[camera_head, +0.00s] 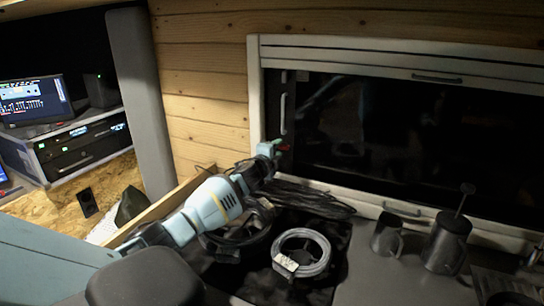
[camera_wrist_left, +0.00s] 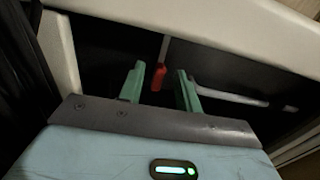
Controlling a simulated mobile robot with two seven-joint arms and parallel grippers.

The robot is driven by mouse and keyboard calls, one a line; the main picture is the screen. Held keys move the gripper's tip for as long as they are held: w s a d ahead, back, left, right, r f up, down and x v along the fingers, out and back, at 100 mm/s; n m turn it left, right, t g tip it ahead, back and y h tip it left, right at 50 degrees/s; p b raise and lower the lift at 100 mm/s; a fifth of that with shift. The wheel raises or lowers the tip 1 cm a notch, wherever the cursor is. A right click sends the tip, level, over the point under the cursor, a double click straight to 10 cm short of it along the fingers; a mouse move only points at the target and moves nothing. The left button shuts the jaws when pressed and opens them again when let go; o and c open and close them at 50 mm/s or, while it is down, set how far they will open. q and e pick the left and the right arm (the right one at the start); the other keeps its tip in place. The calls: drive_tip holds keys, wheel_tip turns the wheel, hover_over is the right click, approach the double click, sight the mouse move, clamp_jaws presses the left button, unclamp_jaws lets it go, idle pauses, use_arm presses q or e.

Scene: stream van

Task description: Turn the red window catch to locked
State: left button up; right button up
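The red window catch (camera_wrist_left: 159,78) shows in the left wrist view at the end of a thin pale bar. In the head view only a small bit of red (camera_head: 284,147) shows beside my gripper, at the window's lower left. My left gripper (camera_wrist_left: 160,69) is open, its two green fingers on either side of the catch with gaps between. Whether the catch lies fully between the fingertips in depth I cannot tell. In the head view my left gripper (camera_head: 274,148) reaches the window (camera_head: 410,130) frame and hides most of the catch. My right gripper is not in view.
A pale vertical handle (camera_head: 283,113) is on the window above my gripper. Below lie black cables (camera_head: 310,198) and a coiled grey hose (camera_head: 302,252). A metal jug (camera_head: 387,236) and a French press (camera_head: 446,243) stand on the right of the counter.

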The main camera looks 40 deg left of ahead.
use_arm(q)
drive_tip(key=shift+v, duration=3.6)
drive_tip(key=shift+s, duration=0.1)
